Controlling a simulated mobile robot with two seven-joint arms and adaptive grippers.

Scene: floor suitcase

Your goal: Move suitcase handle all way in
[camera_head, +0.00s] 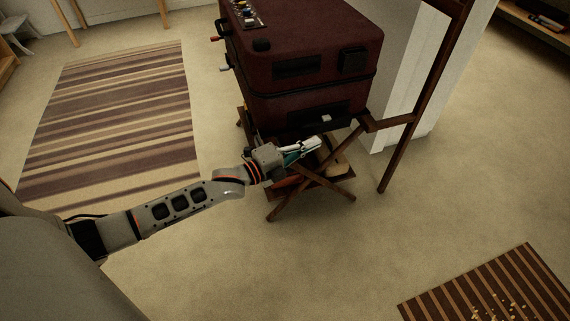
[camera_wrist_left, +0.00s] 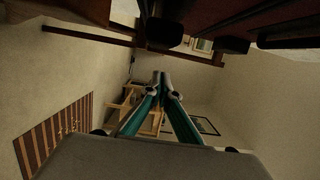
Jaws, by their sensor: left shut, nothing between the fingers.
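The dark red suitcase (camera_head: 310,35) rests on a wooden folding stand (camera_head: 335,188) with crossed legs. Its near side carries a dark recessed grip (camera_head: 297,67) and a black block. I cannot make out a pulled-out handle in either view. My left gripper (camera_head: 316,144) is shut and empty, just below the suitcase's lower near edge and in front of the stand. In the left wrist view the gripper's teal fingers (camera_wrist_left: 162,80) meet at the tips, below the dark underside of the suitcase (camera_wrist_left: 225,12) with its black feet. My right gripper is not in view.
A tall wooden frame (camera_head: 425,95) and a white wall block (camera_head: 405,70) stand right of the suitcase. A striped rug (camera_head: 115,120) lies at left. A slatted brown mat (camera_head: 490,295) with small yellowish bits lies at lower right.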

